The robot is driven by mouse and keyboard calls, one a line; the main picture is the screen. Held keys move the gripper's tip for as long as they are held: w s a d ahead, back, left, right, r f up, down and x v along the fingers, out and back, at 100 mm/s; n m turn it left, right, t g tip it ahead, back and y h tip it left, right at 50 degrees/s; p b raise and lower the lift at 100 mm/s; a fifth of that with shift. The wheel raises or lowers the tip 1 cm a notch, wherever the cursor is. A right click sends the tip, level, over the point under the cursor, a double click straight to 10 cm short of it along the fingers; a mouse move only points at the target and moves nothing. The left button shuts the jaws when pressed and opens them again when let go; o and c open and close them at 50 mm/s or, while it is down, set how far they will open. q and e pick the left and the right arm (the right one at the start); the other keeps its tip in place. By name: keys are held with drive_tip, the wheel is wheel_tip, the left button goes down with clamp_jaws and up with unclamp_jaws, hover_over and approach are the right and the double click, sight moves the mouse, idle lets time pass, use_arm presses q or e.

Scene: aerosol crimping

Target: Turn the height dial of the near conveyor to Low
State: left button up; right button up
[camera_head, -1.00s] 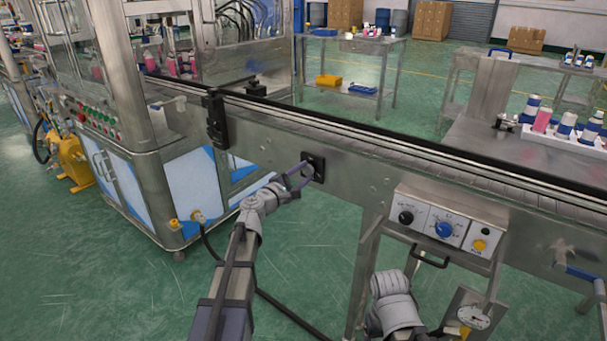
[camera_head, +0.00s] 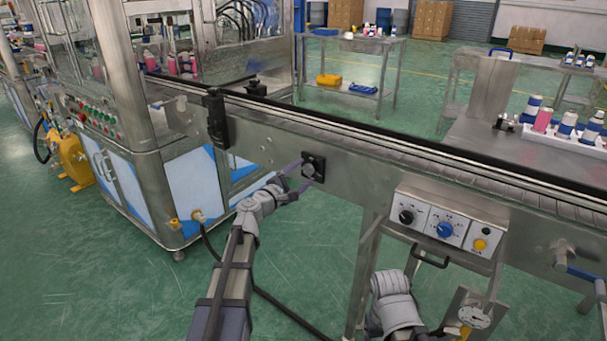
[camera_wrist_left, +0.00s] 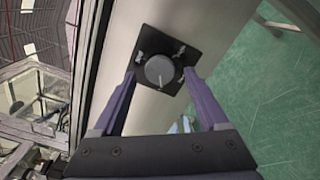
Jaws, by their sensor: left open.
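The height dial (camera_head: 308,170) is a round grey knob on a black square plate (camera_head: 320,158) on the near conveyor's side. In the left wrist view the knob (camera_wrist_left: 160,71) has a pale pointer mark toward the bottom of the picture. Small white labels surround it, too blurred to read. My left gripper (camera_head: 305,174) is open in front of the plate, its purple fingers on either side of the knob. In the left wrist view my left gripper (camera_wrist_left: 160,77) shows a gap between each fingertip and the knob. My right gripper is not visible.
The conveyor's steel side (camera_head: 355,185) runs from upper left to lower right. A control box (camera_head: 447,222) with black, blue and yellow knobs hangs to the right. A black bracket (camera_head: 216,122) sits left of the dial. Open green floor lies below.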

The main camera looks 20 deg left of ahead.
use_arm(q)
drive_tip(key=v, duration=0.6)
drive_tip(key=shift+s, duration=0.3)
drive_tip(key=shift+a, duration=0.1)
idle(1.8)
